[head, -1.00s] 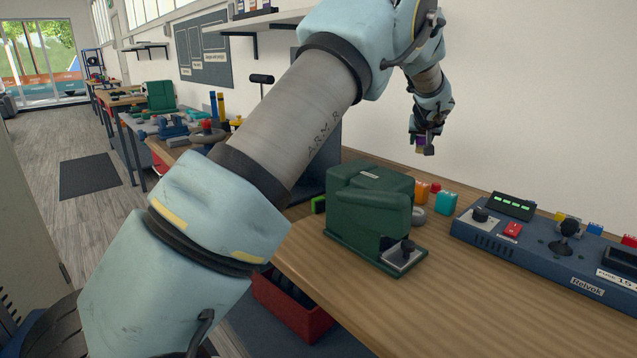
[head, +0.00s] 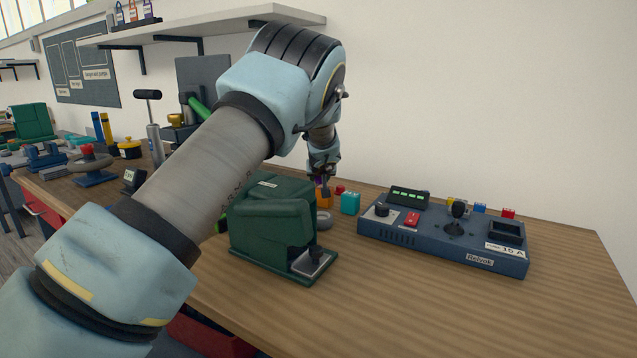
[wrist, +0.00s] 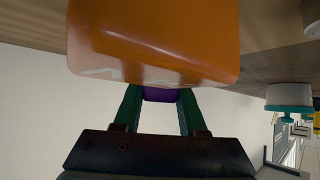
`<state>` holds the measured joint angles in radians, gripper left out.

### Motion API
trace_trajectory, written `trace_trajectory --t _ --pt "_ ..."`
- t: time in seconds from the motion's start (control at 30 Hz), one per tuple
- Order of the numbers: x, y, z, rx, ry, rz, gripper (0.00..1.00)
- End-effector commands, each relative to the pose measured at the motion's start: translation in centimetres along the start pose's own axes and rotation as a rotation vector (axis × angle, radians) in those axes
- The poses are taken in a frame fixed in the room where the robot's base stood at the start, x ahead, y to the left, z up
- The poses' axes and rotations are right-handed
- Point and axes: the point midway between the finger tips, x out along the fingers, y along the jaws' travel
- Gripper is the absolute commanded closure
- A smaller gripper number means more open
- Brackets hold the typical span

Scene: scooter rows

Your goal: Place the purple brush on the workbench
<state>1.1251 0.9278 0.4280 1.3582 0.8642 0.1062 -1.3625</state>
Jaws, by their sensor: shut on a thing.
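My gripper (head: 322,176) is low over the back of the wooden workbench (head: 420,310), behind the green machine. It is shut on the purple brush (wrist: 160,94), which shows between the two green fingers in the wrist view. In the head view only a small purple patch of the brush (head: 318,184) shows. An orange block (head: 323,197) stands right by the gripper. It fills the top of the wrist view (wrist: 150,45) and hides most of the brush. I cannot tell whether the brush touches the workbench.
The green machine (head: 270,222) stands in front of the gripper. A teal block (head: 350,203), a small red block (head: 340,189) and a grey ring (head: 323,223) are close by. A blue control box (head: 440,243) stands to the right. The bench's front right is clear.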

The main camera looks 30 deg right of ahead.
Motion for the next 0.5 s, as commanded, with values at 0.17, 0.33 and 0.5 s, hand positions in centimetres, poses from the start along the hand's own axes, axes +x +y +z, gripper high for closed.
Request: trace_trajectory --t 0.17,0.33,0.5 --pt "0.75 -0.04 0.97 0.000 0.001 -0.001 1.00" --pt "0.75 -0.04 0.98 -0.001 0.001 0.000 0.58" --pt "0.75 -0.03 0.98 0.000 0.001 0.000 0.39"
